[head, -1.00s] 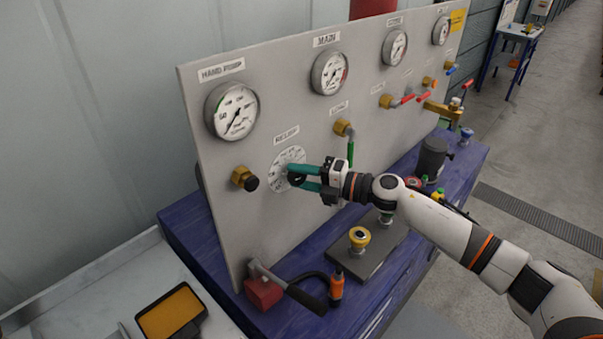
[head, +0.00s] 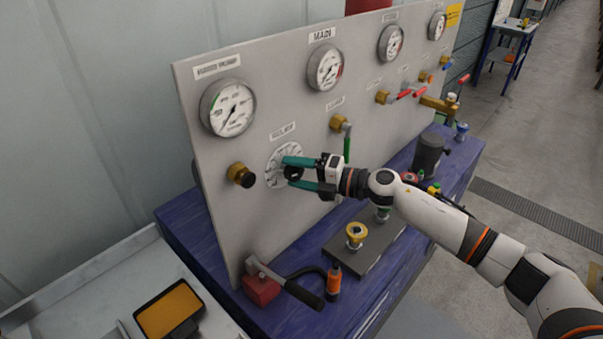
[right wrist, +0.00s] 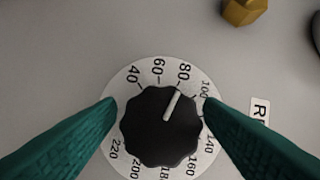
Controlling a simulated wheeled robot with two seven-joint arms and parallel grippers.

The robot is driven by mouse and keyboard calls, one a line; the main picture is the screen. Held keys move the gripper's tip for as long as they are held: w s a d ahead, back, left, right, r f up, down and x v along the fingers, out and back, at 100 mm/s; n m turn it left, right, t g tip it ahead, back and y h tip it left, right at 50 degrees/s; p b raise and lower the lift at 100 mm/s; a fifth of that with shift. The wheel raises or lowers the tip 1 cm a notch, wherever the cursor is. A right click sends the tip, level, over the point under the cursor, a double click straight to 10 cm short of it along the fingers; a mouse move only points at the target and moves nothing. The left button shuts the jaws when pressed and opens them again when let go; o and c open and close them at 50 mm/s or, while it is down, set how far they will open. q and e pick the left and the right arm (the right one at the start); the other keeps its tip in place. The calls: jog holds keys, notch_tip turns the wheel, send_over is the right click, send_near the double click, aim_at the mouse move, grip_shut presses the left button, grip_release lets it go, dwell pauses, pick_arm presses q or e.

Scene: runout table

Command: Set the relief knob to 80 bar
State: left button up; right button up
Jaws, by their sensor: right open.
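The relief knob (right wrist: 155,135) is black and scalloped, with a white pointer line, on a white numbered dial (right wrist: 118,88). In the right wrist view the pointer aims up and right, close to the 80 mark, perhaps slightly towards 100. In the head view the knob (head: 293,173) sits on the grey panel (head: 225,205). My right gripper (head: 289,173) is open, its green fingers on either side of the knob. In the right wrist view, the fingers of my right gripper (right wrist: 160,106) stand left and right of the knob, seemingly clear of it. My left gripper is out of view.
A brass fitting with a black cap (head: 241,175) is left of the dial, and a green-handled valve (head: 343,130) is right of it. Gauges (head: 228,107) line the panel above. A red-based lever (head: 262,288) and a yellow-topped part (head: 356,235) stand below on the blue bench.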

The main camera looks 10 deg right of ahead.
jog(key=f+b+v, duration=0.1)
jog(key=b+v, duration=0.4)
jog(key=v, duration=0.7)
jog(key=shift+r, duration=0.4)
